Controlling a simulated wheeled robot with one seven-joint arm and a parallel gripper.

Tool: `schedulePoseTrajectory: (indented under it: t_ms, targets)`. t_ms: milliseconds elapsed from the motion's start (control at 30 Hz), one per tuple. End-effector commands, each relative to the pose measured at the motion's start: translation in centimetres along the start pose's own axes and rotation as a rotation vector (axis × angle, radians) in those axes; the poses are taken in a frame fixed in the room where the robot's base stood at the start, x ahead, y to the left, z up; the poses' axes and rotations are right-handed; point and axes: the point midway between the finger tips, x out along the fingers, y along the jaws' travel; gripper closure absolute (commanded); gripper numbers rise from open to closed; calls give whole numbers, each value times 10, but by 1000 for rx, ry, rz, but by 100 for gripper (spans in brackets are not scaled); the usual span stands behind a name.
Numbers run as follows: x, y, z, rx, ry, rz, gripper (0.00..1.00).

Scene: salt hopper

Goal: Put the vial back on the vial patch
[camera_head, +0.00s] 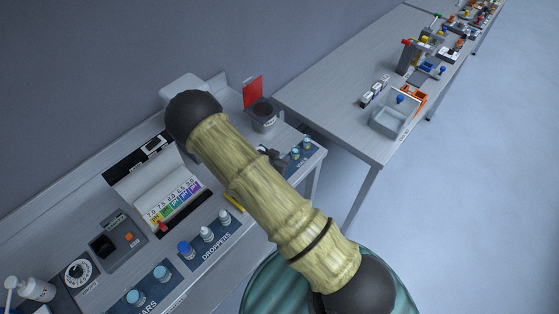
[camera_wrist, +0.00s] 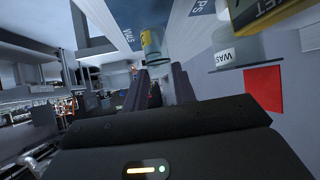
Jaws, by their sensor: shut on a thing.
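My gripper (camera_wrist: 160,78) shows in the wrist view with its two dark fingers upright. A vial (camera_wrist: 151,46) with a yellow band and a pale teal cap shows at the fingertips, between the fingers. The exact contact is hard to see. The blue vial patch (camera_wrist: 118,14), with its white VIALS lettering, is close by at the top of this upside-down view. In the head view, my gripper (camera_head: 271,157) is a dark shape beside my arm, left of the patch. Two teal-capped vials (camera_head: 295,153) (camera_head: 307,142) stand on the patch there. My arm hides the held vial.
A waste bin (camera_head: 264,116) with a red sheet (camera_head: 253,92) stands behind the patch; the bin also shows in the wrist view (camera_wrist: 234,48). Dropper bottles (camera_head: 207,234) and a colour chart (camera_head: 174,200) lie left of my arm. A second table (camera_head: 330,90) stands right.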

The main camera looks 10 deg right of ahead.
Motion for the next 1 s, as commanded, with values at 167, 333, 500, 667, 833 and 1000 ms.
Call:
schedulePoseTrajectory:
  t_ms: [167, 333, 500, 667, 833, 1000]
  targets:
    - [10, 0, 16, -3, -1, 0, 99]
    - [13, -1, 20, -1, -1, -1, 99]
    - [13, -1, 20, -1, -1, -1, 99]
    - [14, -1, 22, 0, -1, -1, 66]
    - [14, -1, 22, -1, -1, -1, 52]
    - [14, -1, 21, 0, -1, -1, 52]
